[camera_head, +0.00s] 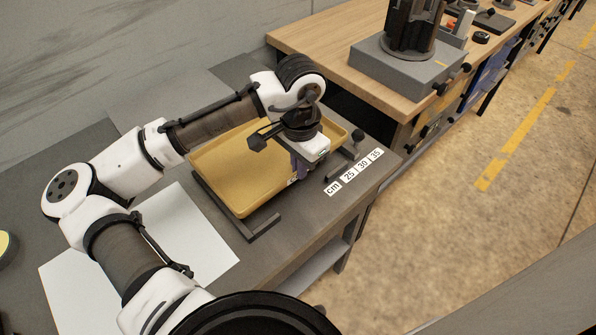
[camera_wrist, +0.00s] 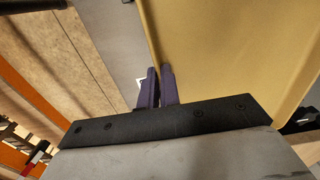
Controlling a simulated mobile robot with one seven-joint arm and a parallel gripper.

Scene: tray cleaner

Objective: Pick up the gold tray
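The gold tray (camera_head: 232,178) lies on the dark grey table, between black corner brackets. It fills much of the wrist view (camera_wrist: 225,50). My gripper (camera_head: 297,172) points down at the tray's right-hand edge. In the wrist view its two purple fingers (camera_wrist: 158,86) are close together, one on each side of the tray's rim, and appear shut on it. The head view shows little of the fingertips, and my arm covers the tray's far part.
A black bracket (camera_head: 246,228) stands along the tray's near left side. Measuring labels (camera_head: 356,172) lie on the table near its right edge. A white sheet (camera_head: 185,225) lies to the left. A wooden bench (camera_head: 345,55) with a grey machine (camera_head: 405,70) stands behind.

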